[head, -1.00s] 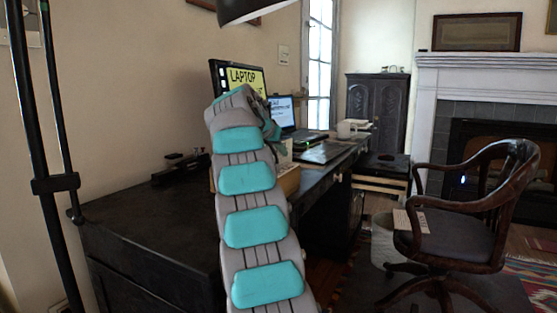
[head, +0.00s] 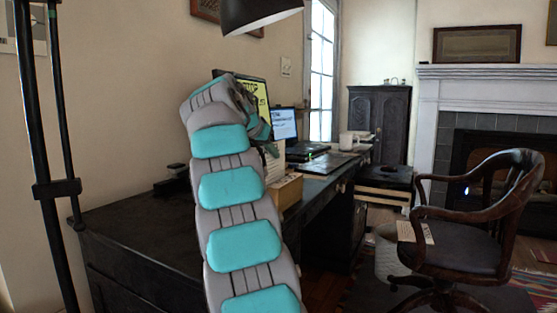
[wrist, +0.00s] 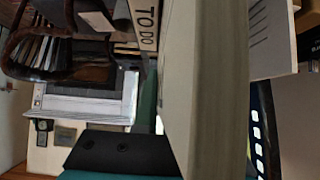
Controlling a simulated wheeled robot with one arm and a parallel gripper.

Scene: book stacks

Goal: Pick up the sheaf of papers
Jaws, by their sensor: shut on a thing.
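The sheaf of papers (wrist: 195,75) shows in the wrist view as a thick pale block with layered edges, running top to bottom between my fingers. My gripper (wrist: 190,145) is shut on it; a dark finger lies to the left and one with white dots to the right. In the head view my gripper (head: 262,132) is above the desk, partly hidden behind my arm's last bend. A pale printed sheet (head: 273,165) shows just below it, above a tan box (head: 287,190). I cannot tell whether the sheaf is clear of its support.
The dark desk (head: 130,225) carries a monitor (head: 252,95), a laptop (head: 284,124) and a white mug (head: 346,140). A lamp (head: 258,14) hangs above. A wooden chair (head: 460,240) with a card (head: 414,232) on its seat stands right. A "TO DO" item (wrist: 145,22) shows in the wrist view.

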